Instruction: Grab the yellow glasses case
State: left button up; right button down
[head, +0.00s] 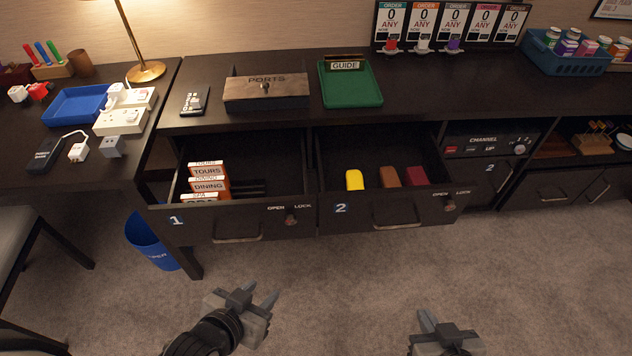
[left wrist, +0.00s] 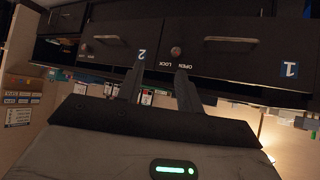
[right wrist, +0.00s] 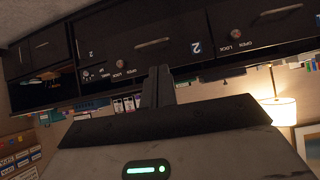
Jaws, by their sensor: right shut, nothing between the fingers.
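The yellow glasses case (head: 354,180) stands in the open drawer 2 (head: 393,213), at the left of a row with a brown case (head: 389,177) and a dark red case (head: 417,176). My left gripper (head: 258,297) is open and empty, low in front of drawer 1 (head: 229,223); its parted fingers also show in the left wrist view (left wrist: 160,82). My right gripper (head: 428,322) is shut and empty, low in front of drawer 2; its fingers are together in the right wrist view (right wrist: 160,85). Both grippers are well apart from the cases. The wrist views do not show the case.
Drawer 1 is also open, with TOURS and DINING boxes (head: 209,179) inside. On the counter above are a PORTS wooden box (head: 266,92) and a green tray (head: 350,84). A blue bin (head: 152,243) and a chair (head: 25,235) stand at left. The floor in front is clear.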

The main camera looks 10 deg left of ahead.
aim_at(354, 179)
jog(key=u, duration=0.05)
jog(key=i, duration=0.85)
jog(key=k, duration=1)
jog(key=z, duration=1.55)
jog(key=i, duration=0.95)
jog(key=u, duration=2.55)
